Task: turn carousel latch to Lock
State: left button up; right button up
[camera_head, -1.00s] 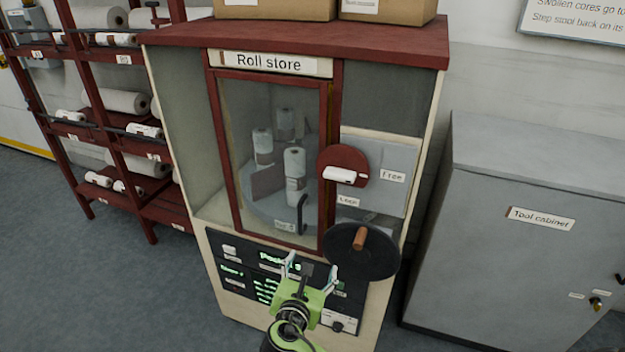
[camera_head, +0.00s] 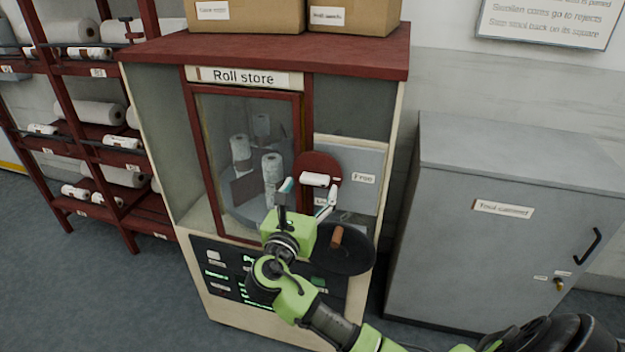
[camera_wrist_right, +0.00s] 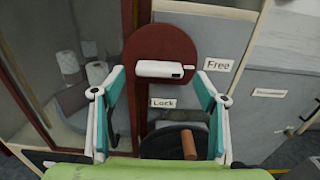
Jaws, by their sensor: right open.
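The carousel latch (camera_head: 314,180) is a white bar handle on a round dark-red plate (camera_head: 322,162) at the right of the glass door. The bar lies about horizontal, its marked end toward the Free label (camera_head: 363,178). The Lock label (camera_wrist_right: 163,103) sits below the latch in the right wrist view. My right gripper (camera_head: 308,192) is open and empty, just in front of and below the latch. In the right wrist view the latch bar (camera_wrist_right: 160,70) lies beyond and between the two spread fingers, apparently apart from them. My left gripper is not in view.
A black hand wheel (camera_head: 350,258) with a brown knob (camera_head: 337,237) juts out below the latch, close under my right gripper. The Roll store door (camera_head: 245,165) is at left. A grey tool cabinet (camera_head: 480,270) stands at right.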

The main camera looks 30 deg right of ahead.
aim_at(313, 183)
jog(key=shift+x, duration=1.65)
jog(key=c, duration=1.1)
